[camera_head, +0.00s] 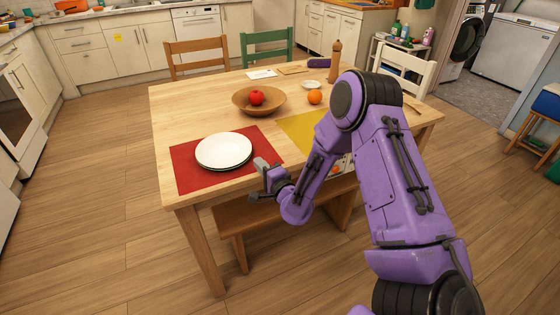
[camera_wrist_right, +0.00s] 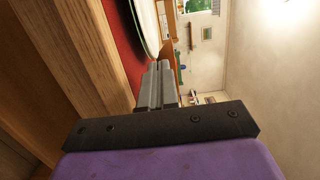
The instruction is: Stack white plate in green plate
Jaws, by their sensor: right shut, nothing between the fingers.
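A white plate (camera_head: 223,150) lies on the red placemat (camera_head: 190,182) at the table's near left corner. A thin dark rim shows below its near edge; I cannot tell whether that is the green plate, which is not clearly visible anywhere. My right gripper (camera_head: 261,165) is at the table's front edge, just right of the plate and apart from it. Its fingers are shut and empty. In the right wrist view the closed fingers (camera_wrist_right: 157,85) point toward the plate's edge (camera_wrist_right: 147,28) and the red mat. My left gripper is not in view.
A wooden bowl (camera_head: 272,105) with a red apple (camera_head: 256,97), an orange (camera_head: 315,97) and a pepper mill (camera_head: 335,62) stand farther back. A yellow placemat (camera_head: 297,128) lies right of the red one. A bench (camera_head: 228,218) is under the front edge.

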